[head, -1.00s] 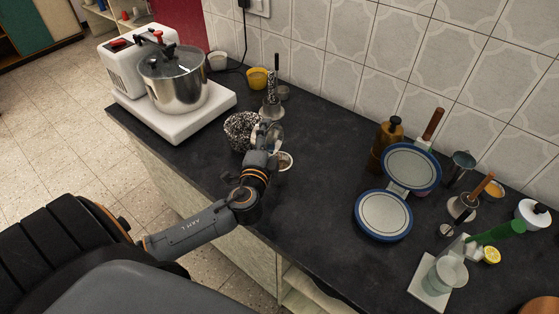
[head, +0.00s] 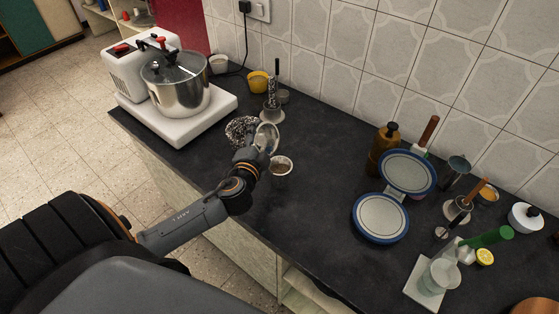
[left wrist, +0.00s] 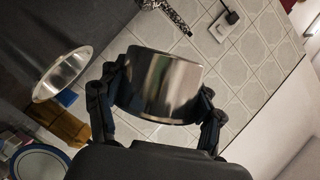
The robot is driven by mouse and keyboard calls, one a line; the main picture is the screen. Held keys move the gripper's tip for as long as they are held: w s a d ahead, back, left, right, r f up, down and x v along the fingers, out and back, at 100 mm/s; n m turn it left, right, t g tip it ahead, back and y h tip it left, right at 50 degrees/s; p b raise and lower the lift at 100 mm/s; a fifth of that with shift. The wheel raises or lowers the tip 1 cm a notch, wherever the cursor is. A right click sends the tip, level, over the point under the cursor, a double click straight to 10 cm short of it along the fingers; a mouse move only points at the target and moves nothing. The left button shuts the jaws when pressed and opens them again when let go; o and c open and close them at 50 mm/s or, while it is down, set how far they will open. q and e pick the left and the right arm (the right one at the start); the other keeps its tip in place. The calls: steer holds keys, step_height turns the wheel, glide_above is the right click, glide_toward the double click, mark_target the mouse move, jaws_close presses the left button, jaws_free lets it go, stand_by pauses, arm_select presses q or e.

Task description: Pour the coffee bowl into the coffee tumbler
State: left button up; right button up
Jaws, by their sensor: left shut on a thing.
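My left gripper (head: 252,157) is shut on a shiny steel vessel, which I take to be the coffee bowl (head: 267,138). It is held above the counter with its round opening turned towards the head camera. In the left wrist view the bowl's steel side (left wrist: 158,88) fills the space between the fingers of my left gripper (left wrist: 158,105). A small round vessel with brown contents, which I take to be the coffee tumbler (head: 281,166), stands on the counter just right of the gripper. A bright steel vessel (left wrist: 62,75) beside the gripper in the wrist view appears to be the same one. My right gripper is out of view.
A black-and-white speckled thing (head: 240,128) sits just behind the held bowl. A mixer with a steel pot (head: 175,85) is at the left. Two blue-rimmed plates (head: 381,218), a brown bottle (head: 384,150) and utensils stand right. The counter right of the tumbler is clear.

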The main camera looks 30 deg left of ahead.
arm_select(q)
steer(key=shift+a+f+n+g+h+p, duration=0.1)
steer(key=shift+n+g+h+p, duration=0.2)
steer(key=shift+n+p, duration=0.2)
steer(key=a+f+n+h+p, duration=0.1)
steer(key=a+n+h+p, duration=0.4)
steer(key=a+n+p, duration=0.2)
steer(key=shift+a+f+n+g+p, duration=0.15)
steer(key=shift+f+n+g+p, duration=0.25)
steer(key=shift+p, duration=0.35)
